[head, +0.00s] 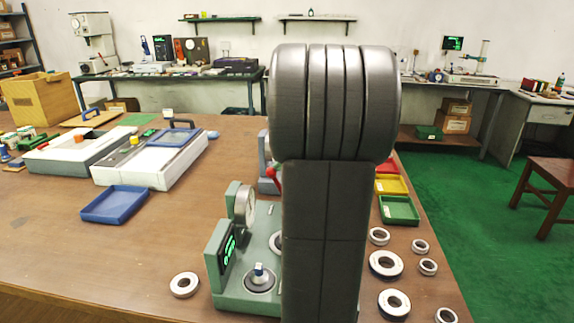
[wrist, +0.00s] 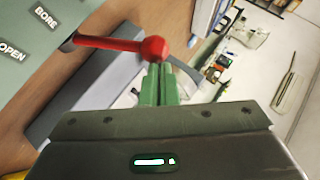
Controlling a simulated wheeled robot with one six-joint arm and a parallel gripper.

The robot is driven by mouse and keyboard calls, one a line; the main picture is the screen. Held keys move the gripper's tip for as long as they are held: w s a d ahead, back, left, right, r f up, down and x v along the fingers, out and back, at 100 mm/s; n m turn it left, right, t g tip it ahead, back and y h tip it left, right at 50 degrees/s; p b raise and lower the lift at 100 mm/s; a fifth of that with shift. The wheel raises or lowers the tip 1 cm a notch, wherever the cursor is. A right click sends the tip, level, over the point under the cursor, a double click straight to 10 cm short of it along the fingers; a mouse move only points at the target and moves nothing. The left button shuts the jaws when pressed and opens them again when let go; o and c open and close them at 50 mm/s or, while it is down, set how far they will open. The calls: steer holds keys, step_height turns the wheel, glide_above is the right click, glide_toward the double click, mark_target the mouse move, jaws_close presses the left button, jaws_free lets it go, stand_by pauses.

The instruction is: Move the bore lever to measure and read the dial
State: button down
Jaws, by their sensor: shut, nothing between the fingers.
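The bore lever shows in the wrist view as a red rod with a round red knob (wrist: 153,48), beside a pale green panel (wrist: 25,45) lettered BORE and OPEN. My gripper (wrist: 160,68) has its green fingers together and empty, with the tips right at the knob; I cannot tell whether they touch. In the head view a bit of the red lever (head: 273,172) shows left of my arm, which hides my gripper. The green gauge stand (head: 247,299) carries a round dial (head: 245,206) and a display (head: 229,248) with green digits, too small to read.
Several bearing rings (head: 386,263) lie right of my arm, and one ring (head: 184,285) lies left of the stand. Red, yellow and green trays (head: 399,210) line the right table edge. A blue tray (head: 115,204) sits left, before a white instrument (head: 150,160). The front left tabletop is clear.

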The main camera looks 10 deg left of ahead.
steer(key=shift+s+a, duration=0.1)
steer(key=shift+a, duration=0.05)
stand_by(0.4)
steer(key=v, duration=1.4)
steer(key=shift+f, duration=0.1)
stand_by(1.0)
